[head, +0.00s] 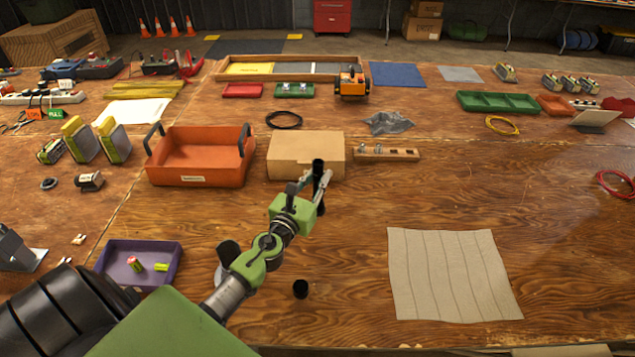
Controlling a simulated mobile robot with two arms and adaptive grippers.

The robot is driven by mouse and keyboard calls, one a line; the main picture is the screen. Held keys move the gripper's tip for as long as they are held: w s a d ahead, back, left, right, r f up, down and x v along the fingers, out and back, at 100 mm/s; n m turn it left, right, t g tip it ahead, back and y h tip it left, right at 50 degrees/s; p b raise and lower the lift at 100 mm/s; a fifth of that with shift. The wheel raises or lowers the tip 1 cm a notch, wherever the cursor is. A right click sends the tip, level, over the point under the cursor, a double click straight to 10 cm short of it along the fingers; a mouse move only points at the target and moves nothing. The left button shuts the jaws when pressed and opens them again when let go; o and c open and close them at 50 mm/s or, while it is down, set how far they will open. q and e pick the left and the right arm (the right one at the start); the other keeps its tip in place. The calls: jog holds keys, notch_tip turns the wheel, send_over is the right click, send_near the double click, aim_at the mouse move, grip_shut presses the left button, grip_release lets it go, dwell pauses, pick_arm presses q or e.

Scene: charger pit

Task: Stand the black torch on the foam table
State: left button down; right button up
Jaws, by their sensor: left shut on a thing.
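My left gripper (314,188) is shut on the black torch (318,168). The torch is roughly upright, its top above the fingers and its lower end below them, with the middle partly hidden by the fingers. It appears held above the brown wood-grain table (350,245), in front of a cardboard box. A flat beige sheet with parallel creases (450,275) lies on the table to the right, apart from the torch. I cannot tell which surface is foam. My right gripper is not in view.
A small black round object (300,289) is on the table below the gripper. The cardboard box (306,155), orange bin (200,155) and wooden block with sockets (386,154) stand behind. A purple tray (140,263) is at left. Wood between box and sheet is clear.

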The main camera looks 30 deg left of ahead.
pick_arm(q)
jog(key=shift+r, duration=0.15)
jog(key=c, duration=2.2)
grip_release()
jog(key=shift+f, duration=0.2)
jog(key=o, duration=0.3)
jog(key=shift+r, duration=0.15)
